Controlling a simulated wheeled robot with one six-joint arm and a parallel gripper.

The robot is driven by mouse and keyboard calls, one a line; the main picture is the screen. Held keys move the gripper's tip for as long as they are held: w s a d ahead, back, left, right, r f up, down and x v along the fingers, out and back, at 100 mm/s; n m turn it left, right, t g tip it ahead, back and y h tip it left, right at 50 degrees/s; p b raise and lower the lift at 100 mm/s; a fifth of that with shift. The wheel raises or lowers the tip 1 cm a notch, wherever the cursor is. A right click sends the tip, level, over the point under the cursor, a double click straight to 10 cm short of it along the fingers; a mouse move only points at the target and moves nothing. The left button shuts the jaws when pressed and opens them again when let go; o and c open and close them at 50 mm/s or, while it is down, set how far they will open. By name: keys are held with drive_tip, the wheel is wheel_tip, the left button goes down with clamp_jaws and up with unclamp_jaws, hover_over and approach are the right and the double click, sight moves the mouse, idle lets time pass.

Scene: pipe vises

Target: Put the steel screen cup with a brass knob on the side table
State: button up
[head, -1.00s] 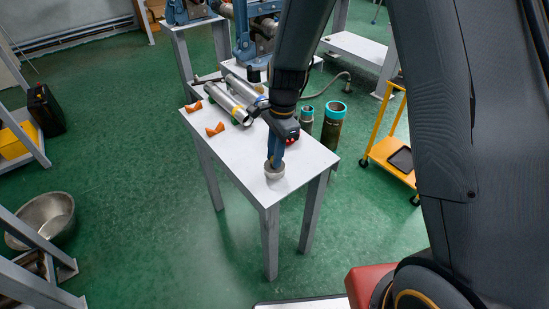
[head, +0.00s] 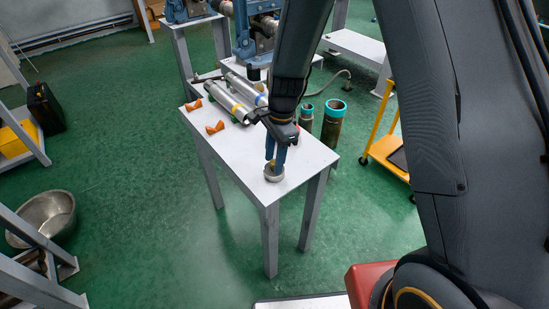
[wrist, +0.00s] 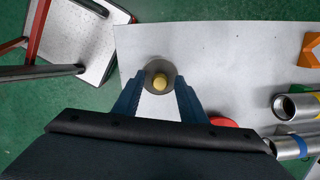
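The steel screen cup (head: 274,174) stands on the white top of the side table (head: 232,155), close to its near corner. In the wrist view the cup (wrist: 151,67) is a round grey rim with the yellow brass knob (wrist: 160,82) in the middle. My gripper (head: 275,160) is just above the cup, its two blue fingers spread apart. In the wrist view my gripper (wrist: 158,88) has a finger on each side of the knob, with gaps between. It looks empty. The fingers hide part of the cup in the head view.
Steel pipes (head: 240,92) and orange wedges (head: 214,128) lie farther back on the tabletop. Teal-topped cylinders (head: 333,120) stand beyond the table's right edge. A yellow cart (head: 384,145) is at the right. A metal basin (head: 50,218) is on the floor at the left.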

wheel_tip(320, 180, up, 12)
drive_tip(key=d+b, duration=0.1)
drive_tip(key=b, duration=0.1)
drive_tip(key=s+d+n+t+h, duration=0.1)
drive_tip(key=s+d+n, duration=1.2)
drive_tip(key=s+d, duration=0.1)
drive_tip(key=shift+s+n, duration=0.3)
drive_tip(key=shift+s, duration=0.35)
drive_tip(key=shift+f, duration=0.1)
idle(0.4)
